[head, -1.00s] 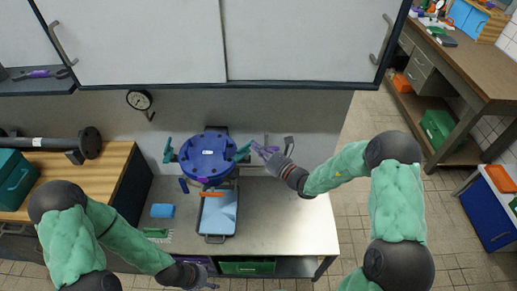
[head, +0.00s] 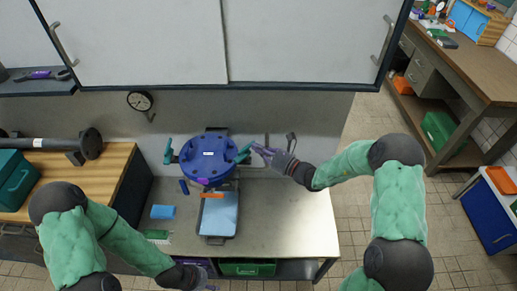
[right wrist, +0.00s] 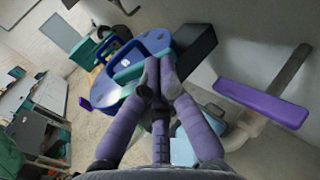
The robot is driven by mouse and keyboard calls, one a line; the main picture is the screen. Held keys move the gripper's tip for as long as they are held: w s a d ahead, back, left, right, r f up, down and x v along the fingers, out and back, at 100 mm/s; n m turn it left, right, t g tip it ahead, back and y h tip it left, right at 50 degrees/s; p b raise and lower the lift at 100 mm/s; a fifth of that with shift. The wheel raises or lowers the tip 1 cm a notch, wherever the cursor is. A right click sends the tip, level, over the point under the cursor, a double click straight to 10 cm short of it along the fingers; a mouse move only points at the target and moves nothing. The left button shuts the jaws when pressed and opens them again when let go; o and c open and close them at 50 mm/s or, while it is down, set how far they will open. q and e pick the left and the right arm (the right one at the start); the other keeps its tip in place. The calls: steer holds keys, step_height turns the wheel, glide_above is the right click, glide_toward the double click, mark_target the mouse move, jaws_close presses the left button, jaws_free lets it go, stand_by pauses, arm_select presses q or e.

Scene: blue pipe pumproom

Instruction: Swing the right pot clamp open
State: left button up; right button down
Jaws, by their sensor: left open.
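The blue round pot (head: 207,157) stands at the back of the steel bench, with a bolted lid. The right pot clamp (head: 243,152) is a teal bar at its right side; the left pot clamp (head: 168,150) is at its left. My right gripper (head: 256,149) reaches the right clamp's outer end from the right. In the right wrist view its purple fingers (right wrist: 160,66) are drawn together at the teal clamp (right wrist: 130,73) and partly hide it. My left gripper (head: 208,287) is low at the bench's front edge, away from the pot, partly cut off.
A grey tray (head: 216,239) with a light blue sheet lies before the pot. A blue block (head: 162,212) and a green brush (head: 157,235) lie left of it. A white cabinet (head: 140,45) hangs above. The bench's right part is clear.

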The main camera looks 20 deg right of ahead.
steer(key=shift+w+d+y, duration=0.1)
steer(key=shift+w+y, duration=0.05)
steer(key=shift+y, duration=0.15)
steer(key=n+g+y, duration=0.1)
steer(key=n+g, duration=0.1)
steer(key=w+n+g+y, duration=0.1)
steer(key=n+g+y, duration=0.1)
steer(key=g, duration=0.1)
steer(key=w+n+g+y+b, duration=0.1)
steer(key=n+g+y, duration=0.1)
steer(key=shift+w, duration=0.25)
stand_by(0.5)
